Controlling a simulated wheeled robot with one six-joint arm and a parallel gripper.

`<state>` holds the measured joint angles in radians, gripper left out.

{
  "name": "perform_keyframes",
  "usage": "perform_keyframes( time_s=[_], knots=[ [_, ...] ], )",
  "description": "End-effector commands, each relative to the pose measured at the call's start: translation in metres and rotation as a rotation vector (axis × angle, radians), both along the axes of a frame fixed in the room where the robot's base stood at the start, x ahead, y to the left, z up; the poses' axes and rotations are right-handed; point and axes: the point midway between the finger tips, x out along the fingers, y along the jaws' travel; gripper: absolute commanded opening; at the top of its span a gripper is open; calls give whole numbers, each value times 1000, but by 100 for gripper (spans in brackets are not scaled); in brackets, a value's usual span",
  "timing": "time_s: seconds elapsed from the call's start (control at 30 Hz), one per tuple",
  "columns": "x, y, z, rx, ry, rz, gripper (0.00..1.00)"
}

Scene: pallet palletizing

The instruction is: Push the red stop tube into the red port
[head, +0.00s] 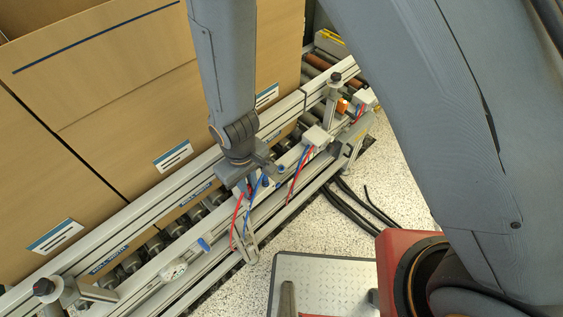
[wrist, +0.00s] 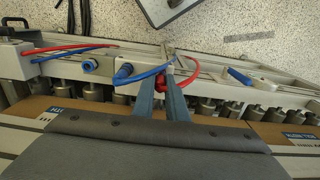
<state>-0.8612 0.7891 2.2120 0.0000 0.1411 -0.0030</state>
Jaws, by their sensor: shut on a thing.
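My gripper (wrist: 163,84) is shut, with a red tube (wrist: 188,73) at its fingertips. The tube curves off to the right side of the fingers in the wrist view. The tube's end is hidden between the fingers. Beside the fingers on the left, a grey valve block carries two blue fittings. A blue tube (wrist: 145,76) runs from the nearer fitting (wrist: 123,72); the other fitting (wrist: 88,65) shows no tube. No port marked red can be made out. In the head view my gripper (head: 249,186) is at the conveyor's side rail, with the red tube (head: 237,222) hanging below.
Other red and blue tubes (head: 300,174) hang from a grey box (head: 318,137) on the rail to the right. Large cardboard boxes (head: 150,90) stand on the conveyor behind my arm. Black cables (head: 360,208) lie on the speckled floor. A blue-handled part (head: 204,244) sits along the rail.

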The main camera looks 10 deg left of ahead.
Motion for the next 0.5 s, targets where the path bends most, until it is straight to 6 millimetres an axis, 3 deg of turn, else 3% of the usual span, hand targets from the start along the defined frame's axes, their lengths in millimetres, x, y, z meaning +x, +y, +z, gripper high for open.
perform_keyframes(
  time_s=[0.33, 0.37, 0.5],
  knots=[
    [0, 0, -2, 0, 0, 0, 0],
    [0, 0, -1, 0, 0, 0, 16],
    [0, 0, -1, 0, 0, 0, 34]
  ],
)
